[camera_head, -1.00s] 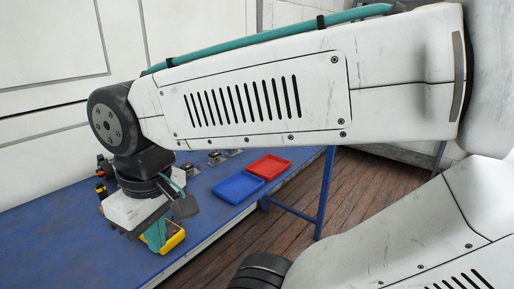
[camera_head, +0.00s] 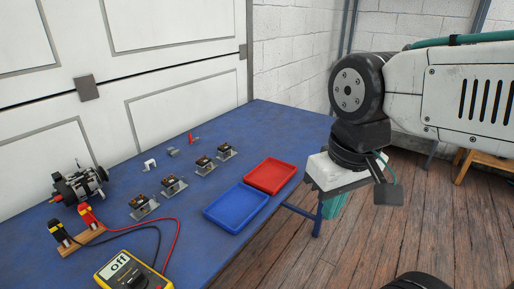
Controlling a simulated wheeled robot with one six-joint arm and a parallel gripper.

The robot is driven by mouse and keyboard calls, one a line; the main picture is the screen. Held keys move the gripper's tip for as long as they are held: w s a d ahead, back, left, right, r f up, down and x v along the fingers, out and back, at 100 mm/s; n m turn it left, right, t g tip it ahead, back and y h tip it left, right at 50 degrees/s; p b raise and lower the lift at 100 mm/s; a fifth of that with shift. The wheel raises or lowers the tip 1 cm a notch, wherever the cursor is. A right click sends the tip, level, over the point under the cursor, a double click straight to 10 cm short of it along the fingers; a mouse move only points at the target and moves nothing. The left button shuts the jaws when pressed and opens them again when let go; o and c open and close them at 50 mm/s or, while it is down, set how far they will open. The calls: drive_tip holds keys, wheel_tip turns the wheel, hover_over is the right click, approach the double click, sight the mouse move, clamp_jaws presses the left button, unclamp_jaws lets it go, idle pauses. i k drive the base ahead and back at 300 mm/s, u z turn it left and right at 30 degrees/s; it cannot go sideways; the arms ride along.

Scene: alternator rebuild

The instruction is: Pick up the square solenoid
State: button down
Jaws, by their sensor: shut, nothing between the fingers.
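Several small dark components on grey metal brackets stand in a slanting row on the blue bench (camera_head: 90,185). They are a nearest one (camera_head: 143,207), a second one (camera_head: 172,186), a third one (camera_head: 203,166) and a farthest one (camera_head: 227,152). They are too small to tell which is the square solenoid. My gripper (camera_head: 335,207) hangs below my white wrist, right of the bench and its trays, over the floor side. Its teal part shows below the wrist, and its fingertips are mostly hidden. It is shut and empty, well apart from the components.
A blue tray (camera_head: 236,209) and a red tray (camera_head: 270,175) lie at the bench's right edge. A yellow multimeter (camera_head: 128,272) with leads is at the front. An alternator assembly (camera_head: 80,185) and a wooden terminal block (camera_head: 82,240) stand left. White panels rise behind the bench.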

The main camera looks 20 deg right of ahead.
sight(226, 153)
drive_tip(key=z, duration=2.15)
drive_tip(key=k, duration=1)
drive_tip(key=u, duration=1.65)
drive_tip(key=i, duration=1)
